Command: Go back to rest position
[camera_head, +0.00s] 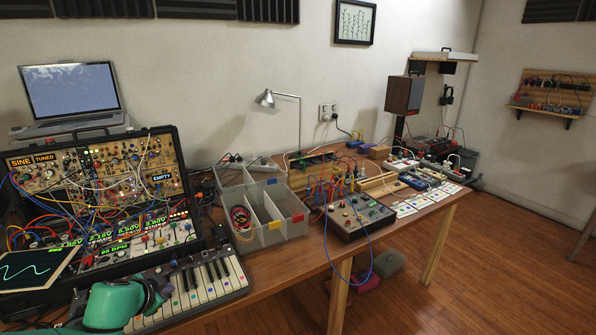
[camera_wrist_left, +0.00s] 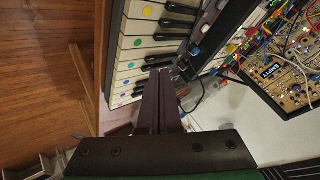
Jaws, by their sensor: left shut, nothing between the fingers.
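My left arm, with its green casing, comes in at the bottom left of the head view. My left gripper (camera_head: 162,288) is dark and sits over the left end of the small keyboard (camera_head: 212,278), in front of the synth case. In the left wrist view, the two dark fingers (camera_wrist_left: 160,76) are together with nothing between them. They point at the keyboard (camera_wrist_left: 140,42), whose keys have coloured dots. I cannot tell whether the fingertips touch the keys. My right gripper is in neither view.
The open synth case (camera_head: 120,185), full of patch cables, stands close behind my left gripper. A tablet with a wavy line (camera_head: 32,268) lies at the left. A grey divided bin (camera_head: 290,218) and a control box (camera_head: 352,217) stand further right.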

